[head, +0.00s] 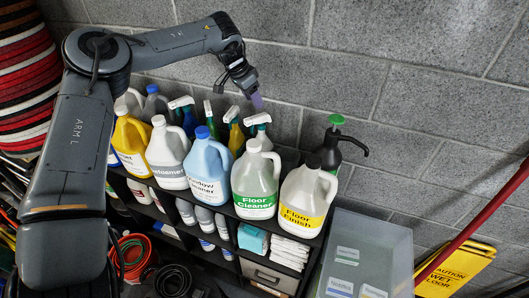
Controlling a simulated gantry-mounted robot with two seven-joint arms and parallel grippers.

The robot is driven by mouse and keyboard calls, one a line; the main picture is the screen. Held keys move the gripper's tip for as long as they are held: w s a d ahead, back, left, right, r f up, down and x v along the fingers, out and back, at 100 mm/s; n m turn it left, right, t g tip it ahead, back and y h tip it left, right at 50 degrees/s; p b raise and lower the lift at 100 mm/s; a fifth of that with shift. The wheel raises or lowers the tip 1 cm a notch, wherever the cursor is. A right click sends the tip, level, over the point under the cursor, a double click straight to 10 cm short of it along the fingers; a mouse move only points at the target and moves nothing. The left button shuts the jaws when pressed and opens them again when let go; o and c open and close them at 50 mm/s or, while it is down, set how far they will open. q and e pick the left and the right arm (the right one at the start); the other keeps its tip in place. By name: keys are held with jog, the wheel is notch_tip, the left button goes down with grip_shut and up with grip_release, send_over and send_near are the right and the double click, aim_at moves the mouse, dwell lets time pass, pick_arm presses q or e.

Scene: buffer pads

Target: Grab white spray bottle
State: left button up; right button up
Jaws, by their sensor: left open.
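My left arm comes in from the left and reaches over the shelf. My left gripper (252,92) points down and is open, above the back row of bottles. Below it is a spray bottle with a white trigger head (258,119); the jugs in front hide most of its body. Another spray bottle with a white trigger (181,102) stands further left behind the jugs. My right gripper is out of view.
Large jugs line the shelf front, including a floor cleaner jug (254,184) and a floor finish jug (306,199). A dark pump bottle (331,152) stands at the right end. A grey block wall (420,80) is close behind. A grey bin (368,250) stands right of the shelf.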

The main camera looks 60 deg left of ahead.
aim_at(261, 115)
pick_arm(q)
jog(key=x, duration=0.3)
jog(key=shift+f, duration=0.3)
jog(key=x, duration=0.1)
jog(key=p+x, duration=0.1)
jog(key=x, duration=0.2)
jog(key=shift+s+d+f, duration=0.1)
jog(key=shift+s+d, duration=0.05)
jog(key=shift+d, duration=0.15)
jog(key=shift+w+f, duration=0.35)
jog(key=shift+f, duration=0.3)
grip_shut()
dwell(0.4)
jog(key=shift+r, duration=0.1)
